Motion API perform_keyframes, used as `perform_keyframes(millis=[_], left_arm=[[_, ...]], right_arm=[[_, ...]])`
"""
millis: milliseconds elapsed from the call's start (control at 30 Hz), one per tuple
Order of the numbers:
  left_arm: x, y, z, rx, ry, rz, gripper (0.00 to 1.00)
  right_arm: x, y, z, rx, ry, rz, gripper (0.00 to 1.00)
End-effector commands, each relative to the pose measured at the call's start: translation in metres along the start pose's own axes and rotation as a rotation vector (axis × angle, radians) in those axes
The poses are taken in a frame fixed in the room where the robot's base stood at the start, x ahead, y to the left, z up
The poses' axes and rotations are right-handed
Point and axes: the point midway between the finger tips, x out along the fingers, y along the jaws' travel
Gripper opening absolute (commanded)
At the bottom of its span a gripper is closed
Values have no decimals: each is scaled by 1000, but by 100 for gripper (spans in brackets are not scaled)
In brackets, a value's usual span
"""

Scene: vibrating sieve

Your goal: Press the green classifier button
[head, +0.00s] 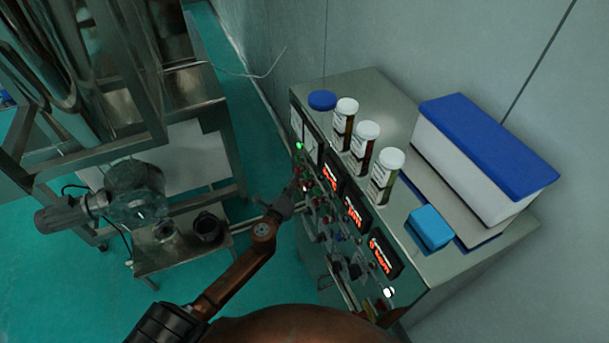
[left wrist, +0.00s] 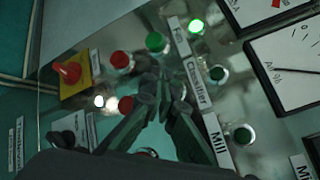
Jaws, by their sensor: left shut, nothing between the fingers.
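The control panel (head: 325,215) is the sloping front of a metal cabinet, with rows of buttons. My left gripper (head: 296,183) is shut and empty, its tips close to the panel's upper left part. In the left wrist view its fingertips (left wrist: 168,78) are just left of the Classifier label (left wrist: 196,83). They cover the panel there, so I see no green button directly beside that label on its left. A dark green round lamp or button (left wrist: 218,73) is on the label's right. Whether the tips touch the panel I cannot tell. My right gripper is not in view.
Near the fingertips are a green button (left wrist: 156,42), a red button (left wrist: 126,104) and a red emergency knob (left wrist: 68,72). A green lamp (left wrist: 196,27) is lit by the Fan label. Bottles (head: 365,147) and a blue-lidded box (head: 490,145) stand on the cabinet.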

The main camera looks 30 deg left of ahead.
Motion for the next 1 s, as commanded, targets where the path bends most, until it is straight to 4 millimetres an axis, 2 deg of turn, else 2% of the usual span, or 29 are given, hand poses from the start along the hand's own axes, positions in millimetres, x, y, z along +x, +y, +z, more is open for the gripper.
perform_keyframes(millis=[1000], left_arm=[[6,-4,-4,0,0,0,0]], right_arm=[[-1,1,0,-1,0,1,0]])
